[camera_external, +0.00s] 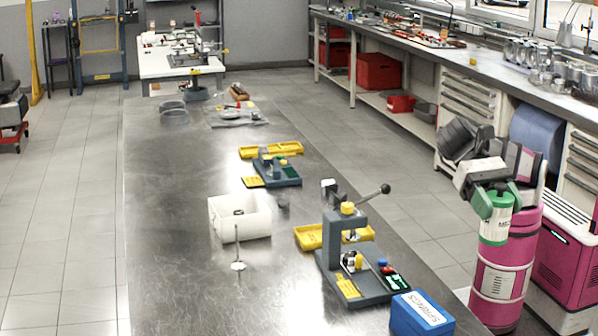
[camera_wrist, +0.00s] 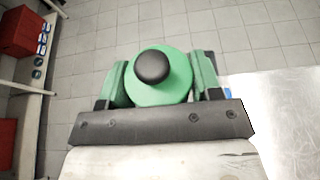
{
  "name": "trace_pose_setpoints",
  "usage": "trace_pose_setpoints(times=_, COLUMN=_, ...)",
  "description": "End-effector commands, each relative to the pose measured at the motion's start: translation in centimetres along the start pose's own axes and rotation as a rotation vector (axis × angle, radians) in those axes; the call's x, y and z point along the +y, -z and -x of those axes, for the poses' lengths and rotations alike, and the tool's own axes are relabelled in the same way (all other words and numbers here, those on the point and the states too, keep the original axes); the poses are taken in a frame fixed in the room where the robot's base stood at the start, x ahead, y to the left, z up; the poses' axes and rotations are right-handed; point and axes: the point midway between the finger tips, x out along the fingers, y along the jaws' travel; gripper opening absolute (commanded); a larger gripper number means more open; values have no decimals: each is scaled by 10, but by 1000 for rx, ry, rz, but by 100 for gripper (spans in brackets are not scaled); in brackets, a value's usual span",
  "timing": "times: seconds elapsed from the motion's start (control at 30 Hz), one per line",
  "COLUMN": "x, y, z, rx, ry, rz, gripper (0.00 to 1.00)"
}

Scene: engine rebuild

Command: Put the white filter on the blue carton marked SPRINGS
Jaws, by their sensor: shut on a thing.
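The white filter (camera_external: 494,231) has a white body with a green top and a green lower band. My gripper (camera_external: 499,203) is shut on its green top and holds it upright in the air, off the right edge of the table. In the wrist view the filter's round green top with a black knob (camera_wrist: 152,68) sits between the two green fingers of my gripper (camera_wrist: 158,85). The blue carton marked SPRINGS (camera_external: 421,316) stands on the table's near right corner, left of and below the filter. A sliver of blue beside the right finger may be the carton.
The press stands just left of the carton. A workbench (camera_external: 465,65) with drawers runs along the right. The table's near left is largely clear.

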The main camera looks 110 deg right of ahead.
Motion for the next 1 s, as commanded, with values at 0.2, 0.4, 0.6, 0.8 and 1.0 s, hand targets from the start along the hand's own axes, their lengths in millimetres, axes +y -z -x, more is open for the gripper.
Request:
trace_pose_setpoints(times=0.2, x=1, y=26, z=-10, rx=-2, ry=0, rz=-2, gripper=31)
trace_pose_setpoints(times=0.4, x=-15, y=40, z=-12, rx=-1, ry=2, rz=-3, gripper=31)
trace_pose_setpoints(times=0.6, x=-54, y=65, z=-12, rx=0, ry=2, rz=-3, gripper=31)
trace_pose_setpoints(times=0.8, x=-90, y=90, z=-12, rx=-1, ry=1, rz=-4, gripper=31)
trace_pose_setpoints(times=1.0, x=-110, y=104, z=-11, rx=-2, ry=0, rz=-2, gripper=31)
